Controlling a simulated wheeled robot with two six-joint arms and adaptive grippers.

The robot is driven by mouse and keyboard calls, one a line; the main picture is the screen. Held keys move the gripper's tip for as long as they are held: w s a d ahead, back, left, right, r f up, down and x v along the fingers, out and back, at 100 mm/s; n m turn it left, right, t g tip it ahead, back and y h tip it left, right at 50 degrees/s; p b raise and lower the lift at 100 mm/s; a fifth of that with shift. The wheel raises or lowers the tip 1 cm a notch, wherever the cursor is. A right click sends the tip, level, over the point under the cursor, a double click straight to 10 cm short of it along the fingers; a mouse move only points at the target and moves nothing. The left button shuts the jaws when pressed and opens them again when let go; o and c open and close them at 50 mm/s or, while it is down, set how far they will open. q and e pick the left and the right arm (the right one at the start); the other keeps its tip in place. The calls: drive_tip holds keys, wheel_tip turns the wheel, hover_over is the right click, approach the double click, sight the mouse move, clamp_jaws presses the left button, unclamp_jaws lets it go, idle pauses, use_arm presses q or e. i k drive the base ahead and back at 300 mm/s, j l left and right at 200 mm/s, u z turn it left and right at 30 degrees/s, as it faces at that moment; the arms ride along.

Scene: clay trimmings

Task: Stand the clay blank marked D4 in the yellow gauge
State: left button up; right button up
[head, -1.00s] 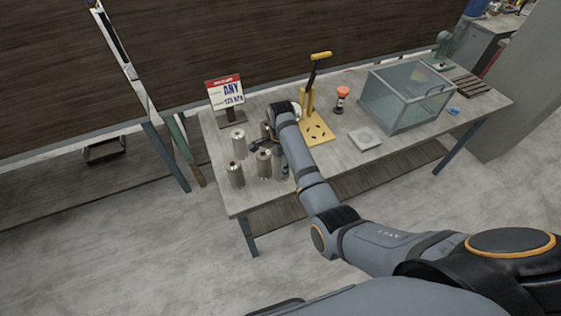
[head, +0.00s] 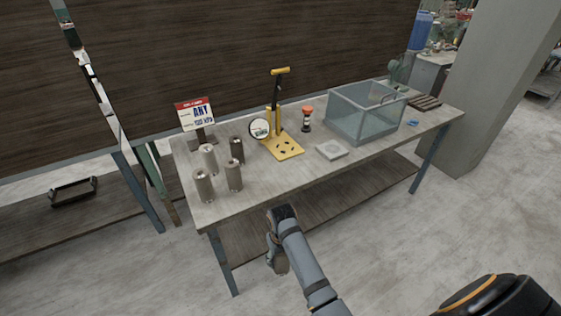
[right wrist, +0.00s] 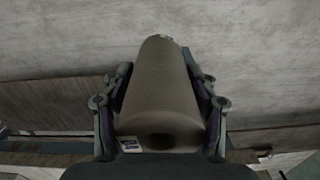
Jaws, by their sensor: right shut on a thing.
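My right gripper (head: 275,262) is shut on a grey-brown clay cylinder (right wrist: 160,88), held in front of the table's near edge. In the right wrist view the cylinder lies lengthwise between the two fingers (right wrist: 160,105), with a dark hole in its near end. A small white and blue label beside that end is too small to read, so I cannot tell if it says D4. The yellow gauge (head: 284,148) stands on the table, with a flat base, upright post, top handle and round dial (head: 259,129). My left gripper is out of view.
Several similar cylinders (head: 203,186) stand upright on the table's left part, near a sign (head: 194,115) reading ANY. Right of the gauge are an orange-topped item (head: 307,118), a grey square slab (head: 332,150) and a clear bin (head: 365,120). The table's front middle is clear.

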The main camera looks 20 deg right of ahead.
sight(285, 148)
drive_tip(key=l+u, duration=0.3)
drive_tip(key=u, duration=0.15)
drive_tip(key=l+u, duration=0.3)
drive_tip(key=u, duration=0.15)
drive_tip(key=l+u, duration=0.3)
drive_tip(key=u, duration=0.15)
drive_tip(key=k+l, duration=0.1)
drive_tip(key=l, duration=0.3)
drive_tip(key=k+l+u, duration=0.15)
drive_tip(key=l, duration=0.25)
drive_tip(key=k+l, duration=0.1)
drive_tip(key=l, duration=0.25)
drive_tip(key=k+l+u, duration=0.1)
drive_tip(key=l, duration=0.3)
drive_tip(key=k+l+u, duration=0.1)
drive_tip(key=l, duration=0.25)
drive_tip(key=k+l, duration=0.25)
drive_tip(key=k+l+u, duration=0.15)
drive_tip(key=l, duration=0.3)
